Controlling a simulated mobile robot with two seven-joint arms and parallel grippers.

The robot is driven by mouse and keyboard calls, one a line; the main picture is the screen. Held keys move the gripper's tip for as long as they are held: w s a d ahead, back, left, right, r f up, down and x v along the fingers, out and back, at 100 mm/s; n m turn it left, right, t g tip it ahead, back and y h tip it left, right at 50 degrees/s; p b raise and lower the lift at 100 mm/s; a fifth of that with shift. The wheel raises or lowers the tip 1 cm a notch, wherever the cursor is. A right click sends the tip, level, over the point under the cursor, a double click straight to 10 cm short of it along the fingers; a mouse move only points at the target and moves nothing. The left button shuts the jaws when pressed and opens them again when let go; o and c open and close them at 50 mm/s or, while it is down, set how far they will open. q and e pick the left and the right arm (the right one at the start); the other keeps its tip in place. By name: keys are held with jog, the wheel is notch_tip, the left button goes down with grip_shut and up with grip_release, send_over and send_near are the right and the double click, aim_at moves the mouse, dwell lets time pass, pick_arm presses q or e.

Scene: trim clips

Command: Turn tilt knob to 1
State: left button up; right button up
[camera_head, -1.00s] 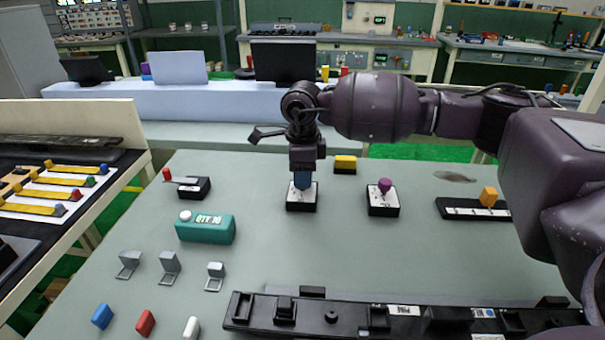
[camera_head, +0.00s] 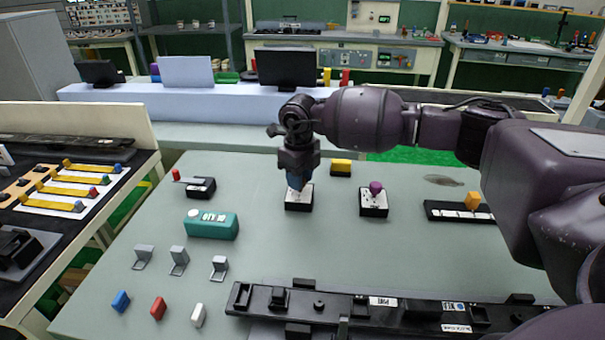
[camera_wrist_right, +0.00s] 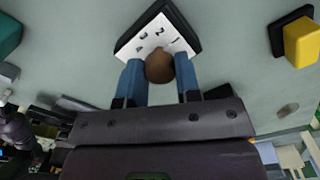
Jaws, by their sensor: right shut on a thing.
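A black box with a white numbered face (camera_head: 299,205) stands on the grey table, and it also shows in the right wrist view (camera_wrist_right: 150,38). Its printed digits include 1 and 2. A rounded brown knob (camera_wrist_right: 160,67) rises from this face. My right gripper (camera_head: 297,186) is lowered onto the box from above, with its blue fingers on both sides of the knob. It is shut on the knob (camera_wrist_right: 160,88). The fingers hide much of the knob, and I cannot tell where its pointer stands. My left gripper is not in view.
A purple knob (camera_head: 375,187) on a similar box stands to the right, with an orange slider (camera_head: 472,200) beyond. A yellow block (camera_head: 341,167) lies behind. A teal box (camera_head: 212,225) and metal brackets (camera_head: 179,260) are left. A long black rail (camera_head: 400,309) lies in front.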

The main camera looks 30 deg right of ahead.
jog(key=shift+r+m+p, duration=0.1)
jog(key=shift+m+p, duration=0.3)
jog(key=shift+m, duration=0.3)
jog(key=o, duration=0.9)
jog(key=shift+o, duration=0.2)
notch_tip(320, 180, up, 11)
jog(key=shift+p, duration=0.45)
